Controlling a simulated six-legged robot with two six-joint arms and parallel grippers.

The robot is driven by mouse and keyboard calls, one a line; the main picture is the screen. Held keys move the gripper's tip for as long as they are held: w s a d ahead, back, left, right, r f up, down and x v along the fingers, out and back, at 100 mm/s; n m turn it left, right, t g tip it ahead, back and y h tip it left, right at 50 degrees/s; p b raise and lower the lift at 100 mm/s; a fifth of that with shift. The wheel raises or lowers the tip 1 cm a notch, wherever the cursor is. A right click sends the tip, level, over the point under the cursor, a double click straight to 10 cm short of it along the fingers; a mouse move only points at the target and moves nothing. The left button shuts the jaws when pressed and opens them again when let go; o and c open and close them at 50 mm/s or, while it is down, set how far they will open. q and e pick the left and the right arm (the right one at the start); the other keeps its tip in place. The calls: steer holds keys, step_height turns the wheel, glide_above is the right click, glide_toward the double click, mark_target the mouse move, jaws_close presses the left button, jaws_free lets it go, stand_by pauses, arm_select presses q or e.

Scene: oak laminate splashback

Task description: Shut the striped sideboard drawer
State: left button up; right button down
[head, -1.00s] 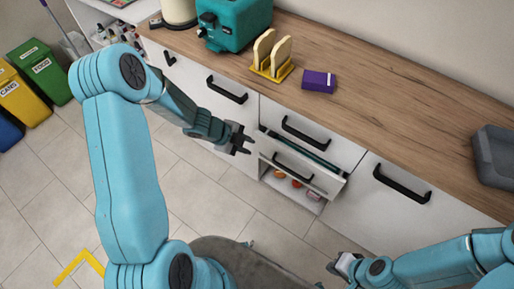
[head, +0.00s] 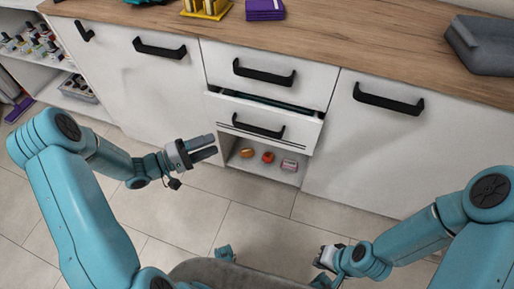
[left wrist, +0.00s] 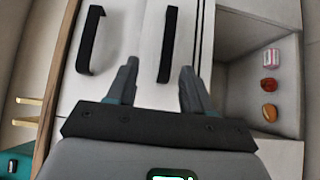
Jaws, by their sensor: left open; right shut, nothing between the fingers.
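The striped drawer (head: 262,132), white with dark lines along its front's lower edge, stands partly pulled out below another drawer. A dark gap shows above its front. Its black bar handle (head: 258,125) also shows in the left wrist view (left wrist: 168,45). My left gripper (head: 213,146) is open and empty, just left of and below the drawer's left edge in the head view, apart from it. In the left wrist view its two fingers (left wrist: 158,85) point at the drawer front, with the handle between their directions. My right gripper (head: 324,262) is shut and empty, low over the floor.
The upper drawer (head: 270,65) is shut. An open shelf (head: 270,173) below holds small food items. A cupboard door (head: 380,140) is at right. The wooden worktop (head: 345,40) carries a purple box (head: 265,10) and grey container (head: 485,45). Floor in front is clear.

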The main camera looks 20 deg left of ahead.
mark_target(254, 130)
arm_select(q)
steer(key=b+x, duration=0.1)
steer(key=x, duration=0.4)
steer(key=f+b+x, duration=0.1)
steer(key=x, duration=0.4)
steer(key=f+b+x, duration=0.1)
steer(key=x, duration=0.5)
steer(key=shift+w+a, duration=0.3)
steer(key=shift+a, duration=0.05)
steer(key=shift+r, duration=0.1)
arm_select(e)
steer(key=f, duration=0.4)
steer(key=shift+w+f, duration=0.2)
steer(key=shift+f, duration=0.05)
arm_select(q)
jaws_close()
